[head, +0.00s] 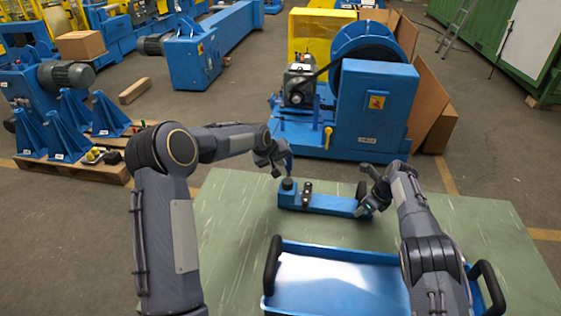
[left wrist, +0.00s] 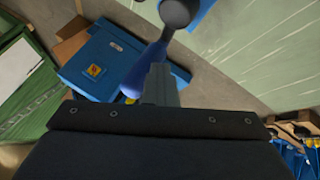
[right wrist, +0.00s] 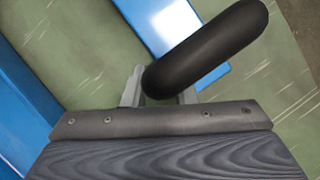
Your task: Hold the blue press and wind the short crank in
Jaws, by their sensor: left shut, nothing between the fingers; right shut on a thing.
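The blue press (head: 330,204) is a long low blue bar lying on the green mat. At the press's right end is a black upright part (head: 361,189).
A blue tray cart (head: 335,252) with black handles stands in front of the press. Behind it is a blue machine (head: 372,105) with a large wheel. A pallet with blue stands (head: 66,140) is at the left. The green mat (head: 490,240) is clear on the right.

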